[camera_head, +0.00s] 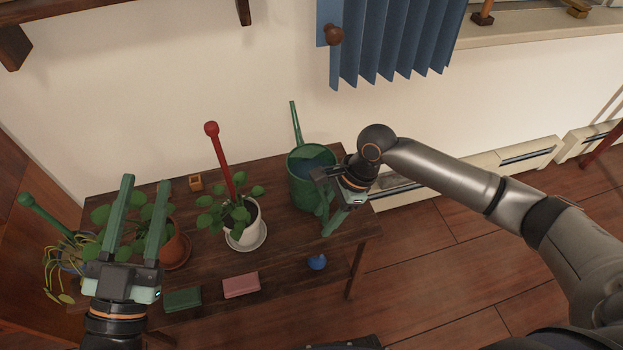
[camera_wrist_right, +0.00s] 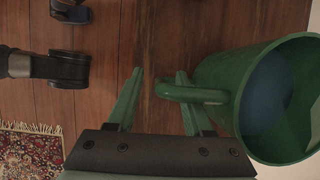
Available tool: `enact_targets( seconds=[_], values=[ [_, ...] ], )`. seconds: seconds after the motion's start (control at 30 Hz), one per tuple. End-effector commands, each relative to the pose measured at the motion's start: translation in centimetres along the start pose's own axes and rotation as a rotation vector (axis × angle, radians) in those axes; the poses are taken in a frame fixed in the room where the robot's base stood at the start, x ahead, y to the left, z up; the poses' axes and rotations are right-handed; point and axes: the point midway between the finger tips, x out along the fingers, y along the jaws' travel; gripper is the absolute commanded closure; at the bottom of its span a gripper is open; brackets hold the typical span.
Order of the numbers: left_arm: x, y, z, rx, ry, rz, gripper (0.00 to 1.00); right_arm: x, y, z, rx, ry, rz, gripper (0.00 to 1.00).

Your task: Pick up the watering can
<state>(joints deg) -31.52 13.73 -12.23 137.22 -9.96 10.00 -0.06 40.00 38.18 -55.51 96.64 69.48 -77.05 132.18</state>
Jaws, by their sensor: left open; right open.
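The green watering can (camera_head: 299,185) stands at the right end of the dark wooden table, its spout pointing to the back wall. In the right wrist view its open mouth and green wall (camera_wrist_right: 212,72) fill the right side, and its handle (camera_wrist_right: 195,95) reaches left toward my right gripper (camera_wrist_right: 159,76). My right gripper, also in the head view (camera_head: 327,215), is open beside the can. The handle's tip overlaps the space between its fingers; I cannot tell whether they touch. My left gripper (camera_head: 146,182) is open and empty, above the table's left end.
A white potted plant (camera_head: 245,225) with a red stake stands mid-table. A terracotta pot (camera_head: 178,248) is near my left gripper. Green (camera_head: 182,299) and pink (camera_head: 241,285) blocks and a blue round object (camera_head: 317,262) lie along the front. A blue curtain (camera_head: 390,40) hangs behind.

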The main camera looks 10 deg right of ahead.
Motion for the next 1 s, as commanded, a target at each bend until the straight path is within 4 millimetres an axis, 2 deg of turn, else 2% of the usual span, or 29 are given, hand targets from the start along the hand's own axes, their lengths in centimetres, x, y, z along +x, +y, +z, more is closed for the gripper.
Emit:
enact_targets(
  seconds=[0.3, 0.77, 1.0],
  values=[
    [0.05, -0.04, -0.62, 0.008, 0.024, 0.001, 0.57, 0.20, -0.02, 0.01, 0.000, 0.000, -0.001, 0.49],
    [0.05, -0.04, -0.55, 0.007, 0.022, 0.001, 0.57, 0.20, -0.01, 0.00, 0.000, 0.000, 0.000, 1.00],
    [0.04, -0.03, -0.53, 0.007, 0.021, 0.001, 0.57, 0.20, 0.01, -0.01, 0.000, 0.000, 0.000, 1.00]
  ],
)
